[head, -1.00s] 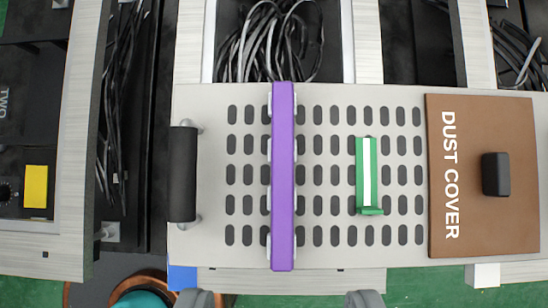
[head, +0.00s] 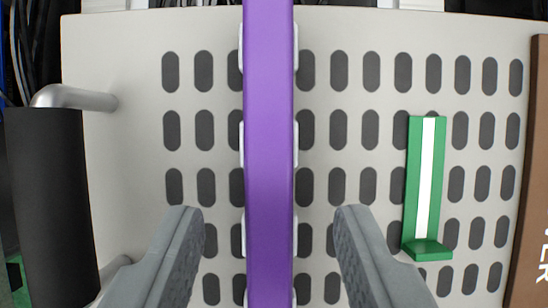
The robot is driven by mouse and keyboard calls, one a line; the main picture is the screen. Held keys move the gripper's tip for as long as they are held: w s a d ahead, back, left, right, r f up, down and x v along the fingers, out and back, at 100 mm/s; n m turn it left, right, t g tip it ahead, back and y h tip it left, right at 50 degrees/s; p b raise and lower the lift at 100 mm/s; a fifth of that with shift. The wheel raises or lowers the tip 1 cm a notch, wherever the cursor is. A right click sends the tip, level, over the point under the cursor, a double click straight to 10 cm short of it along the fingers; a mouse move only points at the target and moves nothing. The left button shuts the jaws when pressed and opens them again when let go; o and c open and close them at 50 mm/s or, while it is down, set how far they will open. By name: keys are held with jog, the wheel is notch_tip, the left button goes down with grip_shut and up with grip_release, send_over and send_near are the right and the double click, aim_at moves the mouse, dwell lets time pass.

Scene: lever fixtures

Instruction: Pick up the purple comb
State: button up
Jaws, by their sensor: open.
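The purple comb (head: 269,150) is a long bar that runs from top to bottom of the view, past both edges. White pieces show along both its sides, against a grey slotted panel (head: 120,190). My gripper (head: 269,225) is open, with one grey finger to the left of the comb and one to the right. There is a gap between each finger and the comb, and I see no contact. How far the fingertips are above the panel I cannot tell.
A green bracket with a white stripe (head: 424,180) sits on the panel, close to my right finger. A black handle on metal posts (head: 45,200) is at the left. The brown cover's edge (head: 528,190) shows at the right.

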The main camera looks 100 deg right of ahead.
jog(key=shift+x, duration=1.1)
jog(key=shift+c, duration=0.4)
grip_shut()
jog(key=shift+r, duration=0.1)
notch_tip(320, 180, up, 28)
jog(key=c, duration=0.8)
grip_release()
grip_shut()
